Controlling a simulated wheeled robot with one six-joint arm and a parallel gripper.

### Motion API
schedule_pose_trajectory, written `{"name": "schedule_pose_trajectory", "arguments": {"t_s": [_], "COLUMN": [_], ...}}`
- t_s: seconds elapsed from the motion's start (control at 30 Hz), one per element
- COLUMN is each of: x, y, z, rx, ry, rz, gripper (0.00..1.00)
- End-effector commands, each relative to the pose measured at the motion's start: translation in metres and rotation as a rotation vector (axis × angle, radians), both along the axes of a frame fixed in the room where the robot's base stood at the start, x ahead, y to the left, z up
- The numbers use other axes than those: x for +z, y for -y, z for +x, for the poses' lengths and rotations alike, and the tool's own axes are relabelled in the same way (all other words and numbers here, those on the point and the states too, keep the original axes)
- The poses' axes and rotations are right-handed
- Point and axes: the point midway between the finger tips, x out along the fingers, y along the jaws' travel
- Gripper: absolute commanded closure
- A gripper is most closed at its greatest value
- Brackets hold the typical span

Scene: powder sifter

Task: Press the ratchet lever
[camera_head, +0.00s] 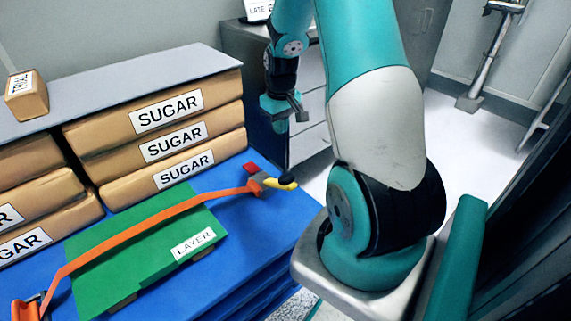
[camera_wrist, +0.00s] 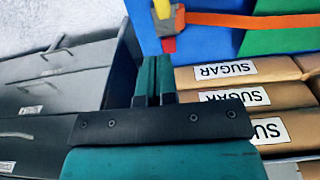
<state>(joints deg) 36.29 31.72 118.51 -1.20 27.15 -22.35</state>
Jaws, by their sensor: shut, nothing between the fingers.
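The ratchet (camera_head: 268,183) sits on the blue surface at the right end of an orange strap. It has a yellow lever (camera_head: 281,186) with a dark tip and a red tab (camera_head: 250,168). In the wrist view the ratchet (camera_wrist: 176,18) is at the top, its red tab (camera_wrist: 169,45) just beyond my fingertips. The yellow lever (camera_wrist: 162,9) is partly cut off there. My gripper (camera_head: 301,112) is shut and empty, above and behind the ratchet in the head view. Its closed fingers show in the wrist view (camera_wrist: 152,60); I cannot tell whether they touch the red tab.
A grey drawer cabinet (camera_head: 245,50) is behind my gripper. A small box (camera_head: 27,97) lies on the grey board.

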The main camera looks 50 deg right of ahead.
Motion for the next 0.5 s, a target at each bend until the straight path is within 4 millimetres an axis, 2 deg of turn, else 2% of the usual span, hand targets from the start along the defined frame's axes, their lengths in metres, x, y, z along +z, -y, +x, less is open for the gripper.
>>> {"name": "schedule_pose_trajectory", "arguments": {"t_s": [0.13, 0.23, 0.5], "x": [-0.008, -0.021, -0.079], "y": [0.001, 0.001, 0.002], "z": [0.000, 0.000, 0.002], "rx": [-0.001, -0.001, -0.003], "ry": [-0.002, -0.002, -0.002], "rz": [0.001, 0.003, 0.003], "gripper": [1.00, 1.00, 1.00]}}
